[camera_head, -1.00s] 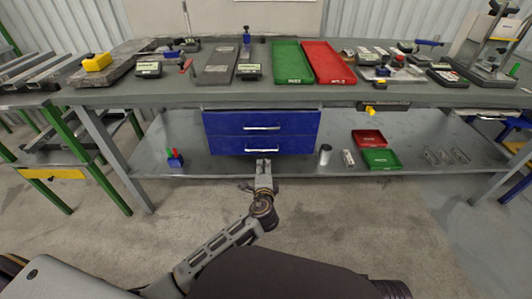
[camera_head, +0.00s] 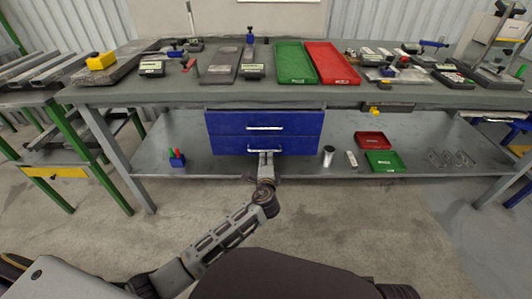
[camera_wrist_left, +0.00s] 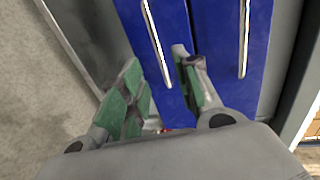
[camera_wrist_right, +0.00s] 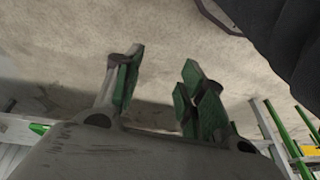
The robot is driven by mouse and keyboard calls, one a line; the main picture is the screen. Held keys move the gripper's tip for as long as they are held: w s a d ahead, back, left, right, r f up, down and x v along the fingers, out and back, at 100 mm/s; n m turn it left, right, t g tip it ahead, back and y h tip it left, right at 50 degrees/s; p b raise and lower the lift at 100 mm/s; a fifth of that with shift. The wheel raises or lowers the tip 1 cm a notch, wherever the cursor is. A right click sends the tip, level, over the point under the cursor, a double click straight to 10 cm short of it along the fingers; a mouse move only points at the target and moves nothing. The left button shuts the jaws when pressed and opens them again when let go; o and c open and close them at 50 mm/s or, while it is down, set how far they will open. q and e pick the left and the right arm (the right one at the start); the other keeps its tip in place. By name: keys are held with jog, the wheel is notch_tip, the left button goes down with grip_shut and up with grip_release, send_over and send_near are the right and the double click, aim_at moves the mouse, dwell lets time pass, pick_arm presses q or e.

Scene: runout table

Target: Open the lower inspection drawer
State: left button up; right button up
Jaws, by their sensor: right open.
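The blue lower drawer (camera_head: 225,146) sits beneath the blue upper drawer (camera_head: 225,122) under the table top; both look shut. The lower drawer's bar handle (camera_head: 280,150) is silver. My left gripper (camera_head: 265,155) is at the middle of this handle. In the left wrist view, the lower handle (camera_wrist_left: 155,40) runs between the open fingers of my left gripper (camera_wrist_left: 158,62); I cannot tell whether they touch it. The upper handle (camera_wrist_left: 244,40) lies to the right of them. My right gripper (camera_wrist_right: 163,75) is open and empty, above bare floor.
On the lower shelf (camera_head: 210,165), a small blue holder (camera_head: 177,160) stands left of the drawers. A metal cup (camera_head: 328,155), a red tray (camera_head: 373,140) and a green tray (camera_head: 385,161) are to the right. The floor before the drawers is clear.

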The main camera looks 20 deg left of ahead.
aim_at(266, 151)
pick_arm(q)
jog(key=shift+b+x, duration=1.15)
jog(key=shift+x, duration=3.3)
pick_arm(e)
jog(key=shift+w+a+f+t+y, duration=0.25)
jog(key=shift+a+f+t+y, duration=0.2)
jog(key=shift+a+f, duration=0.35)
pick_arm(q)
jog(key=c, duration=0.6)
grip_shut()
pick_arm(e)
jog(key=shift+d+f, duration=0.1)
jog(key=shift+d, duration=0.05)
